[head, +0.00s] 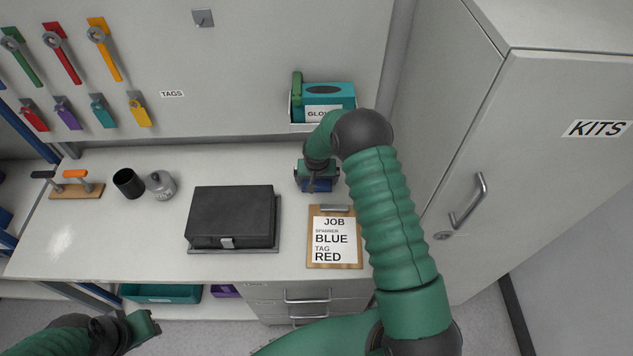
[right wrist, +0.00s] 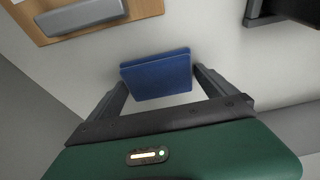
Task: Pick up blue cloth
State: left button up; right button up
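The blue cloth (right wrist: 157,75) is a flat, folded pad on the white bench top in the right wrist view.
A clipboard (head: 334,250) lies in front of the cloth and a black case (head: 231,215) to its left. A glove box (head: 328,97) sits in a wall holder behind. A black cup (head: 127,183) and grey canister (head: 161,185) stand farther left. A tall cabinet (head: 470,150) bounds the right.

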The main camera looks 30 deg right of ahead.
aim_at(317, 182)
jog(key=c, duration=1)
jog(key=shift+r, duration=0.35)
jog(key=b+v, duration=0.1)
jog(key=v, duration=0.2)
jog(key=shift+w+d, duration=0.15)
jog(key=shift+w, duration=0.05)
jog(key=s+a+b, duration=0.1)
jog(key=s+a, duration=0.1)
jog(key=s, duration=0.2)
jog(key=s+a+r+b, duration=0.1)
jog(key=s+a, duration=0.2)
jog(key=s, duration=0.1)
jog(key=s+a+b, duration=0.2)
jog(key=s, duration=0.2)
jog(key=shift+s+a+r, duration=0.2)
jog(key=shift+s+a, duration=0.05)
jog(key=shift+s, duration=0.15)
jog(key=shift+s+a+r, duration=0.1)
jog(key=shift+s+a, duration=0.15)
jog(key=shift+s, duration=0.2)
